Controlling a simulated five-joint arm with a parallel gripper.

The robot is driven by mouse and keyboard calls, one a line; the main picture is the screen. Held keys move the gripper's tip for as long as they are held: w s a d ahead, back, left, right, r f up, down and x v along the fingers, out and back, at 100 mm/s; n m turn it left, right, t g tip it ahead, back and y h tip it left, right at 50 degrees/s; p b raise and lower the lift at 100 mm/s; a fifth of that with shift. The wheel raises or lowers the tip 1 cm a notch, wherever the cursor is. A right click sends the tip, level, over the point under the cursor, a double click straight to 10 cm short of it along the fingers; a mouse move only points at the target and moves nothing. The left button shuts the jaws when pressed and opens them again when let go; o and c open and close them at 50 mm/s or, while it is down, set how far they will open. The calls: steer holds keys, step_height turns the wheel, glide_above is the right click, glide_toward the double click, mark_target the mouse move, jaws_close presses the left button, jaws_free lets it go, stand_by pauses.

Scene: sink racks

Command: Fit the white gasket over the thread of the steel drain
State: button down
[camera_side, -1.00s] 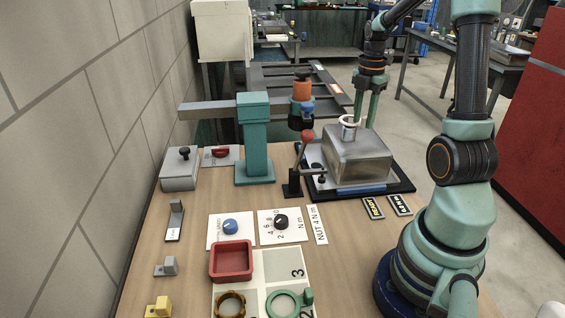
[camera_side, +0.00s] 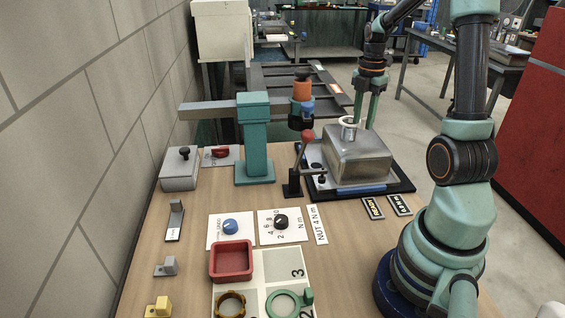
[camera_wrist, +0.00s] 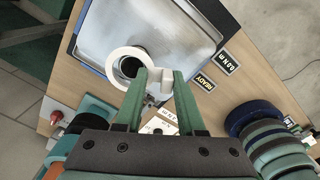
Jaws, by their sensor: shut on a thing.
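The white gasket (camera_wrist: 118,55) is a ring with a small grip block. My gripper (camera_wrist: 160,80) is shut on that block, with the ring out in front of the fingers. In the side view the gasket (camera_side: 349,121) is at the top of the steel drain (camera_side: 348,133), a short upright cylinder on a steel basin. The ring looks roughly level and around or just over the drain's top; I cannot tell which. In the wrist view the dark drain opening (camera_wrist: 130,68) shows through the ring, a little off its centre. The thread is mostly hidden. My gripper's fingers also show in the side view (camera_side: 364,122).
The upturned steel basin (camera_side: 360,160) stands on a black tray (camera_side: 405,186). A red-knobbed lever (camera_side: 307,137) and a teal post (camera_side: 254,140) with an orange tool (camera_side: 302,90) stand to its left. A red bin (camera_side: 231,262) and rings are nearer the camera.

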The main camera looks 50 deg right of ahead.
steer(key=shift+f, duration=0.7)
steer(key=shift+c, duration=2.2)
jaws_free()
step_height(320, 180, up, 12)
